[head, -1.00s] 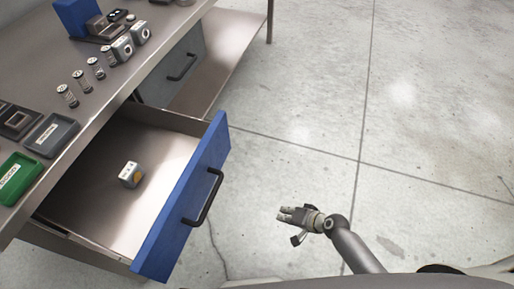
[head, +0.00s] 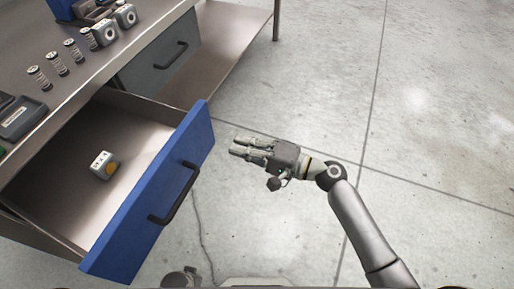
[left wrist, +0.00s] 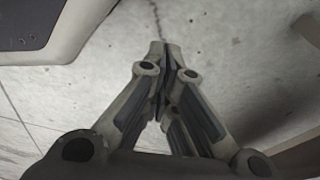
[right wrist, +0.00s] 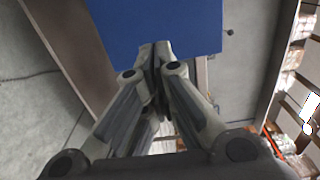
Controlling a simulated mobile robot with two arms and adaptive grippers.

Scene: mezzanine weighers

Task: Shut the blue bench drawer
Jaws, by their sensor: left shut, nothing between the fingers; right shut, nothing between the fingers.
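The blue-fronted bench drawer (head: 125,240) stands pulled out of the metal bench, with a dark bar handle (head: 176,194) on its front. A small grey-white block (head: 101,165) with a yellow mark lies inside it. My right gripper (head: 234,147) is shut and empty, to the right of the drawer front and apart from it in the head view. The blue front (right wrist: 160,22) fills the top middle of the right wrist view, beyond the fingertips. My left gripper (left wrist: 165,50) is shut and empty over bare floor; the drawer's front is not clear in that view.
The bench top (head: 75,95) carries several small cylinders, grey blocks and a grey tray (head: 22,118). A closed grey drawer (head: 155,62) sits farther along the bench. The concrete floor (head: 440,130) to the right is clear.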

